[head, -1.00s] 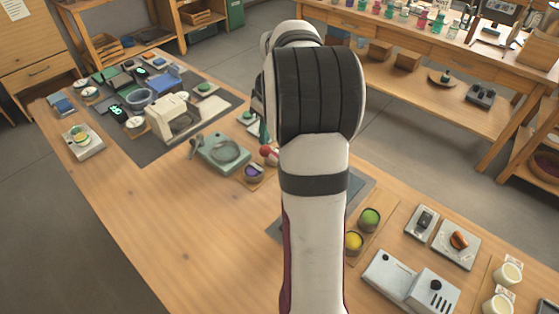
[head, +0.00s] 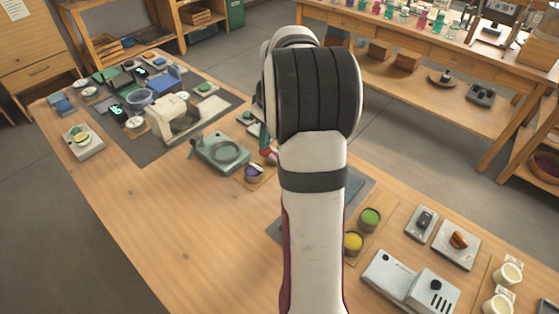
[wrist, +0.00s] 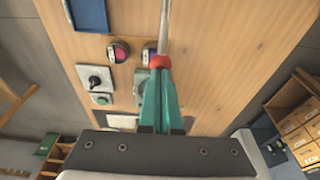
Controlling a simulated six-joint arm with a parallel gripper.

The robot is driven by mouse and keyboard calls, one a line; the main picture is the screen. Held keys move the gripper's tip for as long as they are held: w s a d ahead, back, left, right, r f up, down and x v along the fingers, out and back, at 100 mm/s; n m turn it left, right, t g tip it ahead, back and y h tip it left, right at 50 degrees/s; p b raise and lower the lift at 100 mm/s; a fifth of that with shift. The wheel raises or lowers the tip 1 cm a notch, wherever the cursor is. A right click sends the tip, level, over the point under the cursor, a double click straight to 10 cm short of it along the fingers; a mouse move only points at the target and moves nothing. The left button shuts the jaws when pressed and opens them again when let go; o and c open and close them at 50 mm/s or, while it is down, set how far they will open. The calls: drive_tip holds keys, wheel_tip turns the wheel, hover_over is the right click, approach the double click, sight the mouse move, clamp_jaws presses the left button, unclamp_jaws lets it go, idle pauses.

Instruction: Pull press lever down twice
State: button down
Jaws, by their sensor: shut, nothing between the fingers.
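The press lever shows in the wrist view as a thin metal rod (wrist: 165,28) ending in a red ball knob (wrist: 160,62). My gripper (wrist: 158,72), with teal fingers, is shut and empty, its tips right at the knob. They seem to touch it, and the knob is not between the fingers. In the head view a bit of the red knob (head: 268,153) shows beside my arm, just below the teal fingers (head: 264,134). My arm hides most of the lever and the press there.
A grey-green device with a round plate (head: 225,150) and a purple-topped cup (head: 254,172) stand close left of the gripper. A cream machine (head: 175,118) stands farther left. Green and yellow cups (head: 370,218) are at right. The front-left table is clear.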

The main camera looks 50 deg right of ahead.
drive_tip(key=shift+f, duration=1.7)
drive_tip(key=shift+r, duration=3.5)
